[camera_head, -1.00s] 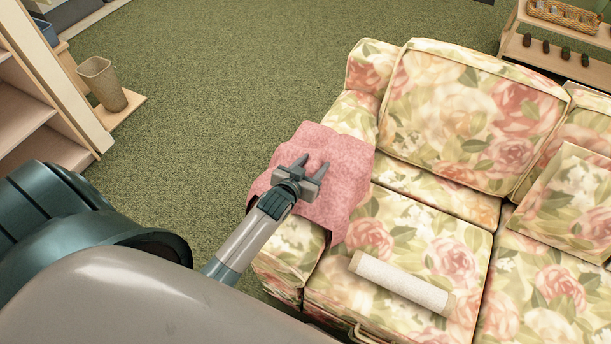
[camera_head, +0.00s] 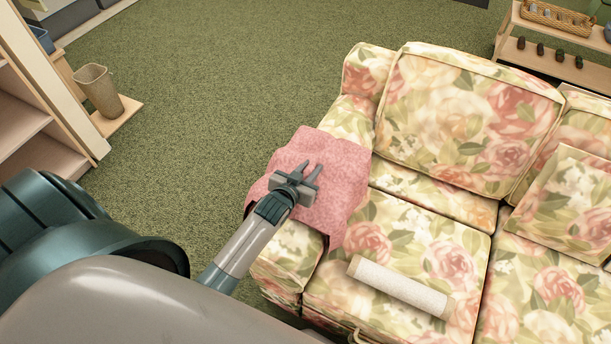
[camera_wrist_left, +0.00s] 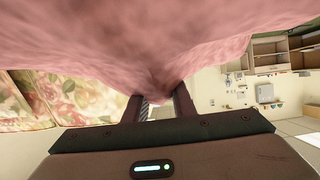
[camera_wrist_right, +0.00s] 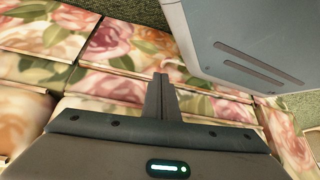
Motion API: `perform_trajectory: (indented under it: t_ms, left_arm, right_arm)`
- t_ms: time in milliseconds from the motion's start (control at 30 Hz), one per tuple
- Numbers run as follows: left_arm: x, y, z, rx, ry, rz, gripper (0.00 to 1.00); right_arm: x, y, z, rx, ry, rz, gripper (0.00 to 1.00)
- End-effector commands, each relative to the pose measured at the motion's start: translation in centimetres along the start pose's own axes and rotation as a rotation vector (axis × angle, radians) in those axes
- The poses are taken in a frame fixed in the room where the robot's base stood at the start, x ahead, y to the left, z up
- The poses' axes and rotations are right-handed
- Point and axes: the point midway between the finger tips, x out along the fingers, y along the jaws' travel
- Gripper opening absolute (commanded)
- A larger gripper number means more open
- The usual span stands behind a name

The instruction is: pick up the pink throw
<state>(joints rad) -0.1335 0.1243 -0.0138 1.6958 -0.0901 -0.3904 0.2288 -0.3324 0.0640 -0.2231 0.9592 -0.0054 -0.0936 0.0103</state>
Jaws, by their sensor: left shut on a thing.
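The pink throw (camera_head: 343,180) is draped over the left armrest of the floral sofa. My left gripper (camera_head: 311,168) is at the throw, its fingers closed on a pinch of the cloth. In the left wrist view the throw (camera_wrist_left: 150,45) fills the top and gathers down between the two fingers (camera_wrist_left: 158,100). The exact grip is partly hidden by the cloth. My right gripper (camera_wrist_right: 161,90) shows only in its wrist view, with its fingers together and nothing between them, above the floral cushions.
A white roll (camera_head: 398,286) lies on the sofa seat (camera_head: 430,230). A loose floral cushion (camera_head: 570,205) leans at the right. A wastebasket (camera_head: 99,90) stands at the upper left by wooden shelves (camera_head: 25,120). Green carpet (camera_head: 230,80) behind the sofa is clear.

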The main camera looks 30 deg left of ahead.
Motion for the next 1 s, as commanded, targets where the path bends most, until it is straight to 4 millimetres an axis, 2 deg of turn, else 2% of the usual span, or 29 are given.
perform_trajectory:
  t_ms: [167, 367, 567, 800, 1000]
  left_arm:
    - [-0.1, 0.0, -0.5, 0.0, 0.002, 0.0, 0.0]
    - [-0.8, 0.0, -2.3, 0.0, 0.005, 0.001, 0.0]
    - [-2.2, 0.0, -5.7, 0.001, 0.007, 0.001, 0.0]
    - [-4.3, 0.0, -10.8, 0.001, 0.009, 0.0, 0.0]
    - [-5.8, 0.0, -14.3, 0.0, 0.007, 0.001, 0.0]
  right_arm:
    - [0.0, 0.0, 0.1, 0.0, -0.002, 0.0, 0.0]
    - [0.0, 0.0, 0.1, 0.0, -0.002, 0.0, 0.0]
    - [0.0, 0.0, 0.1, 0.0, -0.002, 0.0, 0.0]
    - [0.1, 0.0, -0.3, 0.0, 0.008, -0.001, 0.0]
    - [0.1, -0.1, -0.7, 0.0, 0.016, -0.001, 0.0]
